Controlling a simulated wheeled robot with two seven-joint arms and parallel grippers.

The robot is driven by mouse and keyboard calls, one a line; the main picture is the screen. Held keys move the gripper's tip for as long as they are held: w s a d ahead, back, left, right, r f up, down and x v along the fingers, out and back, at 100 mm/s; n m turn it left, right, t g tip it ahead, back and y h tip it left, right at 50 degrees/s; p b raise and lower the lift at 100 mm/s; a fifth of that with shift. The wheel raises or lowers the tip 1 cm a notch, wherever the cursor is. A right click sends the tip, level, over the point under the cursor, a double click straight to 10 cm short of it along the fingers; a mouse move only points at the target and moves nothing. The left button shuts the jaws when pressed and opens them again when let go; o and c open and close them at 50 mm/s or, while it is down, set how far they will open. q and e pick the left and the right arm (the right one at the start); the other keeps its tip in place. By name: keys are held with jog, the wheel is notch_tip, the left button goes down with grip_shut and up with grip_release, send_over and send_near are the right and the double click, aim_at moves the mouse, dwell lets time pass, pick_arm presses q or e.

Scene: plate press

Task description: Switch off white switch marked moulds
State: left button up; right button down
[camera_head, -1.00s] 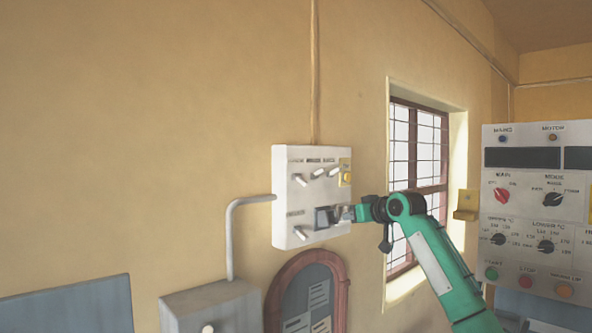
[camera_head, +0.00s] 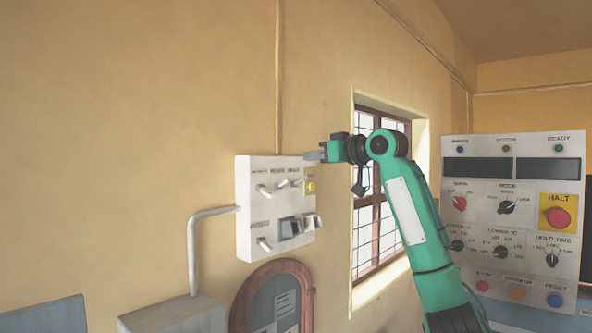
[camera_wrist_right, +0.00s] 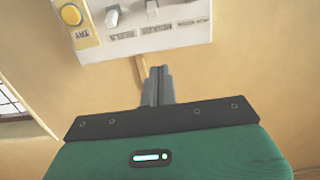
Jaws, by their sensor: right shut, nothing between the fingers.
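The white switch box (camera_head: 246,215) is on the wall. Its top row has several white levers, including a left one (camera_head: 264,190), a middle one (camera_head: 281,185) and a right one (camera_head: 295,181). Another white lever (camera_head: 264,244) is at lower left. The labels are too small to read surely, so I cannot tell which says moulds. My right gripper (camera_head: 315,155) is shut and empty at the box's top right corner. In the right wrist view its fingers (camera_wrist_right: 158,86) point toward the box (camera_wrist_right: 150,43), which appears upside down. My left gripper is out of view.
A yellow plate with a button (camera_head: 310,184) is at the box's right edge; it also shows in the wrist view (camera_wrist_right: 71,16). A grey control panel (camera_head: 480,180) with a red HALT button (camera_head: 558,217) stands right. A barred window (camera_head: 364,239) is behind my arm.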

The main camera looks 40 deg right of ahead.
jog(key=p, duration=0.5)
send_over(284, 183)
jog(key=shift+s+d+f, duration=0.25)
jog(key=shift+s+d, duration=0.1)
notch_tip(284, 183, down, 2)
jog(key=shift+f+p, duration=0.15)
jog(key=shift+p, duration=0.35)
jog(key=shift+s+d+f, duration=0.15)
jog(key=shift+s+f, duration=0.3)
jog(key=shift+f, duration=0.5)
jog(key=shift+s, duration=0.15)
